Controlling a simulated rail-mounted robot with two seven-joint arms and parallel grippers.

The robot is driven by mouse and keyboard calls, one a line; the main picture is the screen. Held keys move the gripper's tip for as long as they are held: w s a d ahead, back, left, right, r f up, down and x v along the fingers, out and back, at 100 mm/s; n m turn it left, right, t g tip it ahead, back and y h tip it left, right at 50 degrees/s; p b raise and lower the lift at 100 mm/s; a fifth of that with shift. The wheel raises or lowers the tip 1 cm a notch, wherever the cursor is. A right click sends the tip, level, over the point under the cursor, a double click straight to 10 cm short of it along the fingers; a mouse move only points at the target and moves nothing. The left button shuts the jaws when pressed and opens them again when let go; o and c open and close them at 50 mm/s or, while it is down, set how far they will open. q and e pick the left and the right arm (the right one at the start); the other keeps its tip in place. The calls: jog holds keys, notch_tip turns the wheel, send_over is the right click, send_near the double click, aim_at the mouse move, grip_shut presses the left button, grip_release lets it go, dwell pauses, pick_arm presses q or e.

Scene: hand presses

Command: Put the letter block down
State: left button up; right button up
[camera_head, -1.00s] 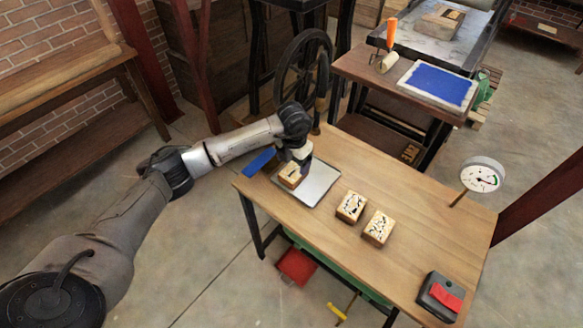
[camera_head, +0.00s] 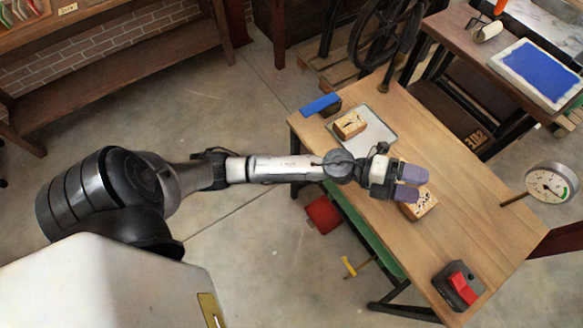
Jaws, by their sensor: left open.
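A wooden letter block (camera_head: 349,125) with dark marks on top lies on the upper left part of a pale metal plate (camera_head: 377,134) on the wooden table. My left gripper (camera_head: 420,184) is open, its two purple-grey fingers apart and pointing right. It is away from the plate, over or just above another letter block (camera_head: 422,206), which it partly covers. I cannot tell whether the fingers touch that block. A further block seen earlier beside it is not visible now and may be hidden by the gripper. My right gripper is out of view.
A blue bar (camera_head: 320,105) lies at the table's left corner. A black box with a red switch (camera_head: 460,287) sits at the near right, and a dial gauge (camera_head: 549,184) stands at the right edge. The tabletop (camera_head: 480,200) right of the gripper is clear.

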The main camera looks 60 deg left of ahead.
pick_arm(q)
jog(key=s+a+f+n+t+y, duration=0.1)
jog(key=s+a+f+n+y, duration=0.4)
jog(key=n+y, duration=0.5)
jog(key=s+a+f+n+t+y, duration=0.1)
jog(key=s+a+f+n+y, duration=0.45)
jog(key=n, duration=0.65)
jog(key=s+f+n+g, duration=0.1)
jog(key=s+f+g, duration=0.2)
jog(key=s, duration=0.6)
jog(key=s+f+n+g, duration=0.2)
jog(key=s+f+g, duration=0.2)
jog(key=s+g, duration=0.4)
jog(key=shift+s+d+f+g, duration=0.25)
jog(key=shift+s+d+g, duration=0.05)
jog(key=shift+s, duration=0.4)
